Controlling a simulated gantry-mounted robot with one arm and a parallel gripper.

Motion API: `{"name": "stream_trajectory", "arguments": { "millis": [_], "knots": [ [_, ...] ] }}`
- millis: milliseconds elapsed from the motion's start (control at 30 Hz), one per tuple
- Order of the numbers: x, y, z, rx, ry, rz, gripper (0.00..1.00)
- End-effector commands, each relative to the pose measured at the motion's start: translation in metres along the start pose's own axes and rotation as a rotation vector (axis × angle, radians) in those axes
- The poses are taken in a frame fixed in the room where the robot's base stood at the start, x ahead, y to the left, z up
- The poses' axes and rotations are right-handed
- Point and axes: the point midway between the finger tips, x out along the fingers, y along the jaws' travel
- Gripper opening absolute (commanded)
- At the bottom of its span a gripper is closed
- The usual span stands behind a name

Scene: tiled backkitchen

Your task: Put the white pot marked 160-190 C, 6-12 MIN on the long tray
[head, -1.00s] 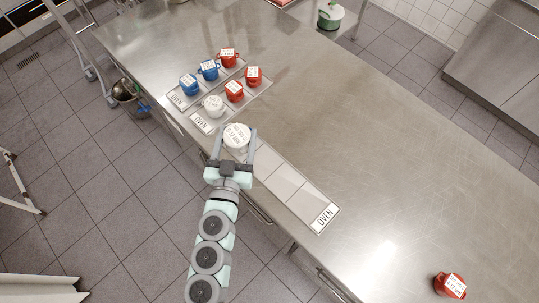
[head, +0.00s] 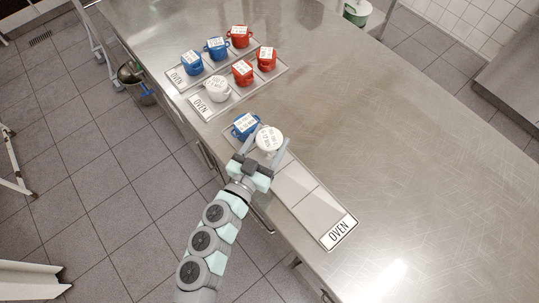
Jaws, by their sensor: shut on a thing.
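A white pot (head: 269,137) with a printed lid is between the fingers of my gripper (head: 262,148), which is shut on it. The lid print is too small to read with certainty. The pot is over the long tray (head: 315,211), just right of a blue pot (head: 245,125) at the tray's far left end. I cannot tell whether the held pot touches the tray. Right of it the tray's sections are bare, up to the OVEN label at the near right end. A second white pot (head: 217,89) stands on a shorter tray behind.
The shorter front tray (head: 201,106) also holds red pots (head: 243,72). Another tray (head: 177,78) behind it holds blue pots (head: 191,62) and a red pot (head: 239,36). The steel counter (head: 400,150) right of the trays is clear. A green pot (head: 356,13) is at the top.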

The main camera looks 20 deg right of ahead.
Motion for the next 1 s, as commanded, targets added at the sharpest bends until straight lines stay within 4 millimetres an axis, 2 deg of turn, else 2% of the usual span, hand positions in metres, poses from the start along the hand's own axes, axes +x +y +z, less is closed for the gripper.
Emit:
{"name": "stream_trajectory", "arguments": {
  "millis": [33,267,500,867,900,1000],
  "knots": [
    [0.001,0.000,0.007,-0.002,0.002,0.001,0.08],
    [0.001,0.001,0.021,-0.001,0.003,0.003,0.08],
    [0.001,0.000,0.052,-0.001,0.002,0.001,0.08],
    [0.001,0.001,0.056,0.001,0.002,0.003,0.08],
    [0.001,0.001,0.056,0.001,0.002,0.002,0.66],
    [0.001,0.001,0.055,0.001,0.002,0.002,0.74]
  ]
}}
